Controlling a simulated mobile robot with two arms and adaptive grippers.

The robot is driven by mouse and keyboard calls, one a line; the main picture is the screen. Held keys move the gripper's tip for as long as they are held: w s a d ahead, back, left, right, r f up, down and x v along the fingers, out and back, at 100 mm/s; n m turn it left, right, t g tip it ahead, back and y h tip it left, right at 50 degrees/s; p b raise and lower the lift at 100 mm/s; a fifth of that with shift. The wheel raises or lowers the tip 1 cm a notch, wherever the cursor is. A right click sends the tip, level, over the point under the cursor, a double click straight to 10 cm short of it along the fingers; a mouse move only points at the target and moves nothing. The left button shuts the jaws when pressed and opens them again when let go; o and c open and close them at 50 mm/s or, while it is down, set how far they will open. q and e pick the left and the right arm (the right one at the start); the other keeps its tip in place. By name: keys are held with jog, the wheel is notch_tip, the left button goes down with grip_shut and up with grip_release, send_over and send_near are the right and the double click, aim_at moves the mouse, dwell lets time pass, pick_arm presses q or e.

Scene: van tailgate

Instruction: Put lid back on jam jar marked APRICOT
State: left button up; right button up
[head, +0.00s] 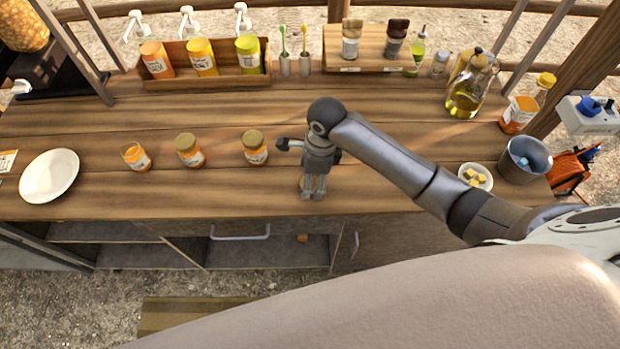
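Three small jars with orange-and-white labels stand in a row on the wooden counter. The left jar (136,157) shows orange at its top and appears to have no lid. The middle jar (189,150) and the right jar (255,148) have dull gold lids. The label words are too small to read. My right gripper (313,193) points down close to the counter's front edge, right of the right jar and apart from it. Its fingertips are small, and I cannot tell whether something is between them. My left gripper is not in view.
A white plate (49,176) lies at the left. A bottle crate (205,75) and a brush stand (365,45) line the back. An oil jug (466,98), a bowl of yellow cubes (475,178) and a metal pot (525,160) stand at the right. Counter behind the jars is clear.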

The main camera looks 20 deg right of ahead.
jog(key=shift+w+a+f, duration=0.1)
jog(key=shift+f, duration=0.55)
jog(key=shift+c, duration=0.2)
jog(key=c, duration=0.7)
jog(key=shift+r+b, duration=0.4)
jog(key=shift+r, duration=0.15)
jog(key=s+a+r+b, duration=0.1)
jog(key=s+a+r, duration=0.1)
jog(key=s+r, duration=0.2)
jog(key=s+a+r+b, duration=0.1)
jog(key=s+a+r, duration=0.1)
jog(key=s+r, duration=0.2)
jog(key=s+a+r+b, duration=0.2)
jog(key=s+a+r, duration=0.1)
jog(key=s+r, duration=0.1)
jog(key=shift+s, duration=0.15)
